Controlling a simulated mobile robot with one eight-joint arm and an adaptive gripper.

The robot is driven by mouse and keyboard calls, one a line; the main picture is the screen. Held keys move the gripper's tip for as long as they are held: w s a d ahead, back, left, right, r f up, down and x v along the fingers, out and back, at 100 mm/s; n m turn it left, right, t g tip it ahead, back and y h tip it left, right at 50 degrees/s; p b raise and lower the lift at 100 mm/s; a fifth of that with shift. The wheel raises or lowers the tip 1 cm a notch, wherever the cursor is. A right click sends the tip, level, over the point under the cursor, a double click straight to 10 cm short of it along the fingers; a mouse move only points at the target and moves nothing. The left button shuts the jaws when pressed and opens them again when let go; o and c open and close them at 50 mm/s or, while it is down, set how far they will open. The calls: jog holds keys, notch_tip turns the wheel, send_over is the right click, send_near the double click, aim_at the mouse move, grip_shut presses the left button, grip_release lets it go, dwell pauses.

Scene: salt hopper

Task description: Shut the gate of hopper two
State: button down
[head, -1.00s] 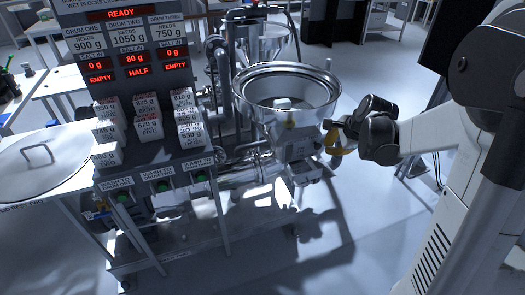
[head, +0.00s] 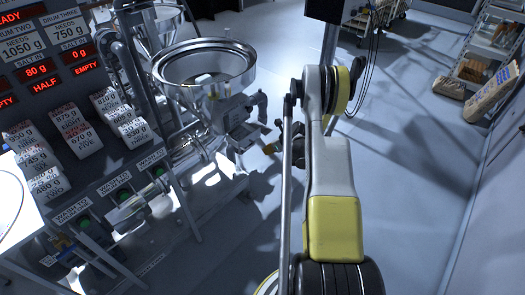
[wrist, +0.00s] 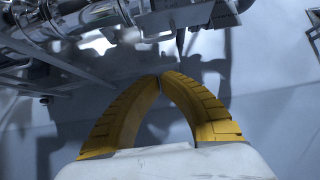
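A steel hopper (head: 207,62) with a wide bright rim stands left of centre in the head view. A grey block-like outlet assembly (head: 238,120) sits under it; I cannot tell whether its gate is open or shut. A second steel funnel (head: 160,28) stands behind it. I can read no number on either hopper. My gripper (head: 271,148) is just right of and below the outlet, mostly hidden by my arm. In the wrist view, its yellow fingers (wrist: 160,80) meet at the tips with nothing between them. Steel pipework (wrist: 90,15) shows beyond them.
The display panel (head: 60,50) stands at left, with several white salt packs (head: 75,130) and green wash buttons (head: 83,222) below it. A pipe frame stands under the hopper. Open floor (head: 410,140) lies to the right, with shelving (head: 490,60) and sacks (head: 490,100) beyond.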

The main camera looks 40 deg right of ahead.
aim_at(248, 138)
jog(key=w+f+b, duration=0.4)
jog(key=w+f, duration=0.2)
jog(key=w, duration=0.2)
jog(key=shift+w+a+f, duration=0.2)
jog(key=shift+w+a, duration=0.15)
